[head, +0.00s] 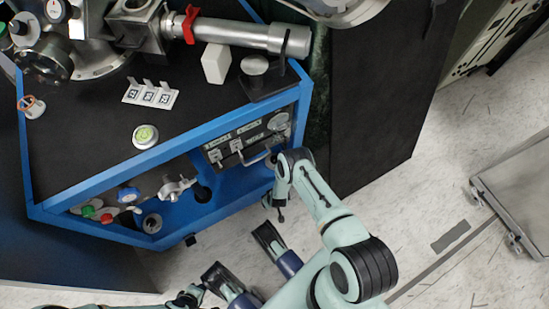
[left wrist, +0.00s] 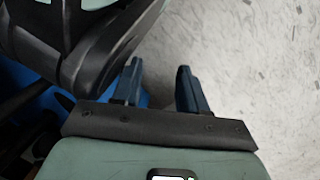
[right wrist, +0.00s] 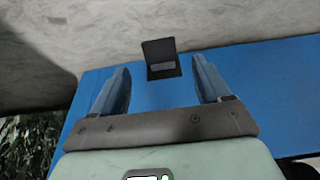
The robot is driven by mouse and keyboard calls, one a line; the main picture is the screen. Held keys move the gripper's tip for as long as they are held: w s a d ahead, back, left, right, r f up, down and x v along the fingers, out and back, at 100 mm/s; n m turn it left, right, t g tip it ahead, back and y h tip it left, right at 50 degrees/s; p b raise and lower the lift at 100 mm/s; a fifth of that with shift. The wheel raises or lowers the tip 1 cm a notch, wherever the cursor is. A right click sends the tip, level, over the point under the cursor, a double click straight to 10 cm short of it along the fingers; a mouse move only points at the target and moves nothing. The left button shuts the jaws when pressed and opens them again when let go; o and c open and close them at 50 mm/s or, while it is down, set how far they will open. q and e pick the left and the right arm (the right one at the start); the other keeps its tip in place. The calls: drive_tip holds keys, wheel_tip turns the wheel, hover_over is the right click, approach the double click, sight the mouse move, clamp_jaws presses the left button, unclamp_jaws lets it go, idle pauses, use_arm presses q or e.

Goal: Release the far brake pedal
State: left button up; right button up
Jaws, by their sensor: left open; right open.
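A small black pedal (right wrist: 161,58) sticks out past the edge of the blue frame (right wrist: 225,75) in the right wrist view, over the pale floor. My right gripper (right wrist: 160,78) is open and empty, with the pedal lined up between its fingertips. I see no contact. In the head view my right arm reaches the right corner of the blue frame, and that pedal is hidden there. Another small black tab (head: 190,240) shows under the frame's front edge. My left gripper (left wrist: 159,72) is open and empty above bare floor.
The blue-framed cart (head: 130,243) carries metal vacuum parts (head: 245,36) on its black top, with knobs and a handle panel (head: 245,140) at the front. A dark panel (head: 375,110) stands right of it. A grey cart (head: 515,190) is at far right.

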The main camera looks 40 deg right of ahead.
use_arm(q)
drive_tip(key=w+d+r+t+p, duration=0.1)
drive_tip(key=w+r+p, duration=0.2)
drive_tip(key=r, duration=0.3)
drive_tip(key=shift+w+d, duration=0.35)
drive_tip(key=shift+w, duration=0.05)
use_arm(e)
drive_tip(key=v, duration=0.8)
drive_tip(key=shift+r, duration=0.35)
use_arm(q)
drive_tip(key=shift+r, duration=0.1)
use_arm(e)
drive_tip(key=shift+s, duration=0.1)
